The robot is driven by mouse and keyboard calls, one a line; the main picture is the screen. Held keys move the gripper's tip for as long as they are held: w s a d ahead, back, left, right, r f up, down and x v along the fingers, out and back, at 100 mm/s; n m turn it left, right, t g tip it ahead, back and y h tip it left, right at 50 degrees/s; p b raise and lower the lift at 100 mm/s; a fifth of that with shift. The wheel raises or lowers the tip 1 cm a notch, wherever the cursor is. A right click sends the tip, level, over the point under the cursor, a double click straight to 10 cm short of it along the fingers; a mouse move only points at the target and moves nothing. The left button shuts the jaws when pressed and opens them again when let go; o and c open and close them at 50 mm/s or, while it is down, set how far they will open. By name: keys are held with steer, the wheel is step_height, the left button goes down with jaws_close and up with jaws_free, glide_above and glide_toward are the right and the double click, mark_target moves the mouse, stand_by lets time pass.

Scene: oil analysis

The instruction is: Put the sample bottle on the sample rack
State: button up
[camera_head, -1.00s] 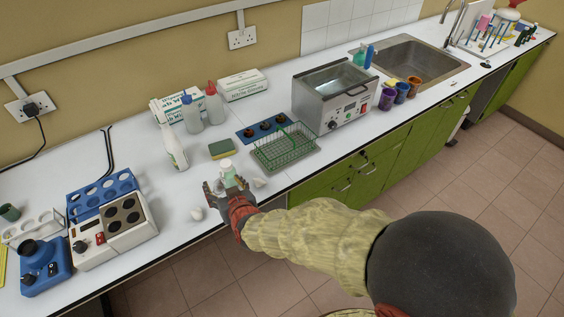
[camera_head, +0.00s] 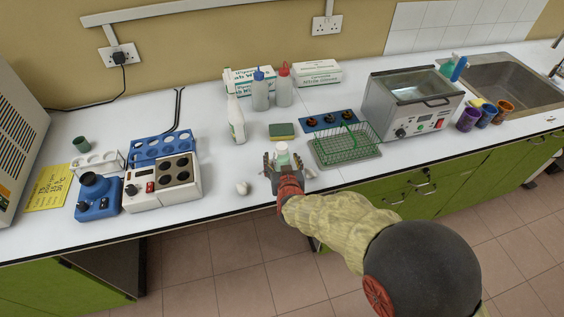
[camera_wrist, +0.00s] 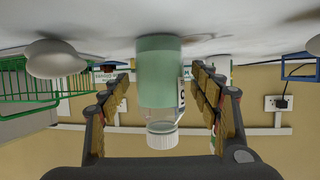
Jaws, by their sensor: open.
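The sample bottle (camera_head: 283,152), with a white cap, stands on the white worktop near its front edge. In the wrist view, which is upside down, the bottle (camera_wrist: 160,85) has a green body, a clear neck and a ribbed white cap. My gripper (camera_head: 283,161) is open, with one finger on each side of the bottle; gaps show between fingers and bottle. A blue rack with large round holes (camera_head: 163,147) stands at the left, and a white rack with round holes (camera_head: 97,161) is beside it. I cannot tell which is the sample rack.
A four-well heater (camera_head: 161,183) and blue device (camera_head: 98,196) stand left. A white lump (camera_head: 243,188) lies left of my gripper. A green wire basket (camera_head: 343,146) is close on the right. A spray bottle (camera_head: 236,119) and sponge (camera_head: 282,131) stand behind.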

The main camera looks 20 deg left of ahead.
mark_target(282, 155)
steer(key=c, duration=0.3)
steer(key=c, duration=1.1)
steer(key=shift+c, duration=0.6)
steer(key=shift+r, duration=0.1)
steer(key=shift+r+p, duration=0.35)
steer(key=shift+r, duration=0.25)
steer(key=r, duration=0.1)
steer(key=r+p, duration=0.1)
steer(key=shift+s+r, duration=0.2)
steer(key=shift+r, duration=0.15)
steer(key=s+r+p, duration=0.1)
steer(key=r, duration=0.1)
steer(key=s+r, duration=0.2)
steer(key=s+r+p, duration=0.1)
steer(key=shift+s+d+r+p, duration=0.3)
steer(key=shift+s+d+r, duration=0.05)
steer(key=shift+s+r, duration=0.05)
steer(key=a+p+v, duration=0.1)
steer(key=p+v, duration=0.1)
steer(key=v, duration=0.7)
steer(key=shift+s+a, duration=0.3)
steer(key=shift+s, duration=0.15)
